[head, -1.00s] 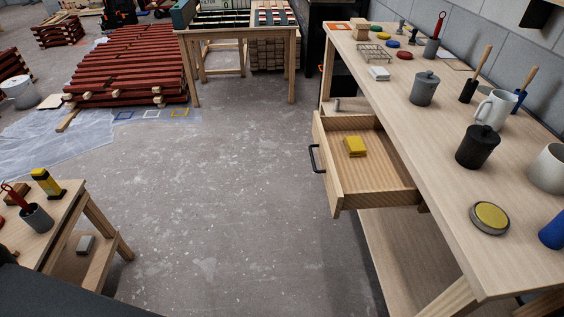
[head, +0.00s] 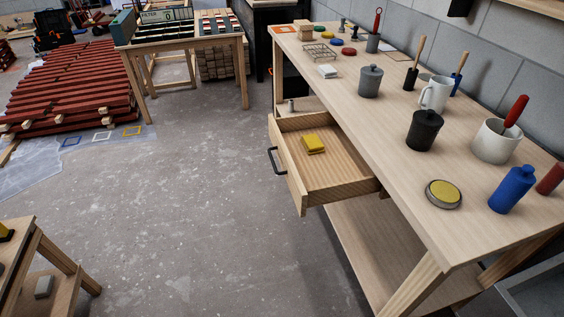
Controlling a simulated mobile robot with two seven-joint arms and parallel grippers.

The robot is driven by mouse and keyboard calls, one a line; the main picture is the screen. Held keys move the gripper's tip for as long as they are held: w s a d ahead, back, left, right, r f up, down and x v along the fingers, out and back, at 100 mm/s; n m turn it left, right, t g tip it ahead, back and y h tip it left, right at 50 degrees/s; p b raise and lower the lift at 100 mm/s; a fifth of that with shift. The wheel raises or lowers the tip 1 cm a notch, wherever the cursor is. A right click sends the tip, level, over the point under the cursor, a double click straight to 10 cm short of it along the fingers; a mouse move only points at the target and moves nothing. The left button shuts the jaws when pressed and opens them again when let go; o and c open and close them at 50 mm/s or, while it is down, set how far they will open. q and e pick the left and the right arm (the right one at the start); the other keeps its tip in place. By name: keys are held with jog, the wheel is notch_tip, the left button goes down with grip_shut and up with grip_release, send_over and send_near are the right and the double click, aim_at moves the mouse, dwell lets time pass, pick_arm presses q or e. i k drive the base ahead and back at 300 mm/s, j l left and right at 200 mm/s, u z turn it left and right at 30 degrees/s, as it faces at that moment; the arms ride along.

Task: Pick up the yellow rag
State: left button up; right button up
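The yellow rag (head: 313,143) is a small folded yellow cloth. It lies in the open wooden drawer (head: 335,190) of the workbench, towards the drawer's back left. The drawer is pulled out to the left and has a black handle (head: 277,162) on its front. Neither of my grippers shows in the head view.
The workbench top (head: 395,165) holds a black lidded jar (head: 424,130), a grey lidded jar (head: 370,82), a white pitcher (head: 436,94), a round yellow-topped tin (head: 443,194) and a blue bottle (head: 512,190). A low table (head: 36,243) stands at lower left. The floor (head: 190,220) between is clear.

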aim_at(313, 146)
jog(key=z, duration=1.25)
jog(key=i+j+u, duration=0.2)
jog(key=i+u, duration=0.25)
jog(key=i, duration=0.2)
jog(key=i+u, duration=0.15)
jog(key=k+l, duration=0.05)
